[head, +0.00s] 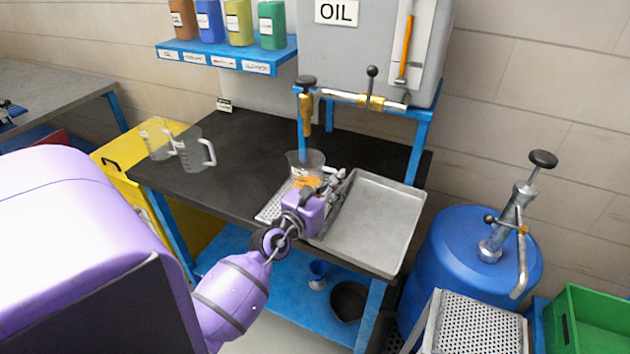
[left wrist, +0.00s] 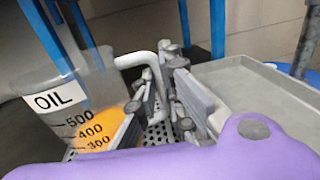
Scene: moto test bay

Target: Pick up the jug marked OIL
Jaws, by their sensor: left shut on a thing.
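The clear jug marked OIL (head: 304,160) is at the front edge of the dark bench, below the brass tap. In the left wrist view, the jug (left wrist: 62,118) shows its OIL label, black numbers and orange oil inside. Its pale handle (left wrist: 132,60) runs between my fingers. My left gripper (head: 328,186) is shut on the handle, at the right side of the jug. The jug looks about upright over the perforated plate (head: 272,208); I cannot tell if it touches it. My right gripper is not in view.
A grey metal tray (head: 375,225) lies close to the right of my gripper. Two clear jugs (head: 193,152) stand at the bench's left. The grey OIL tank (head: 370,55) and brass tap (head: 305,115) are above. A blue drum (head: 470,245) with a pump stands at right.

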